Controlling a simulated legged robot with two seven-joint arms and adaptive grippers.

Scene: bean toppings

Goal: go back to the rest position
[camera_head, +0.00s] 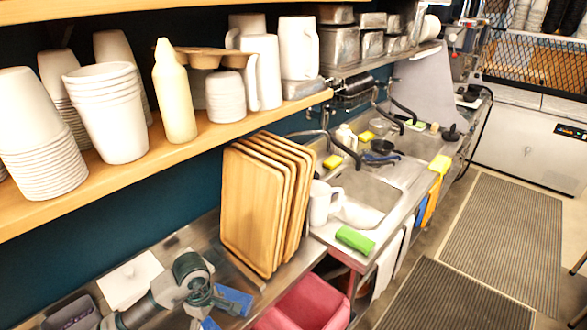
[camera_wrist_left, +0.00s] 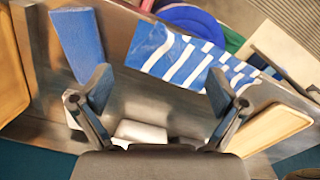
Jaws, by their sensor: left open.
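My left arm comes in from the lower left in the head view, and my left gripper (camera_head: 222,300) is low over the steel counter (camera_head: 180,244), left of the upright wooden trays (camera_head: 262,205). In the left wrist view the two fingers of my left gripper (camera_wrist_left: 158,92) are spread wide with nothing between them. A blue and white striped cloth (camera_wrist_left: 180,58) lies beyond the fingertips, and a plain blue piece (camera_wrist_left: 78,45) is at the upper left. Blue also shows beside the gripper in the head view (camera_head: 236,299). My right gripper is not in view.
A wooden shelf (camera_head: 200,140) with stacked white cups (camera_head: 108,110) and a pale bottle (camera_head: 172,90) overhangs the counter. A white pitcher (camera_head: 322,203), a green sponge (camera_head: 355,240) and a sink (camera_head: 365,195) are to the right. A red bin (camera_head: 305,305) is in front.

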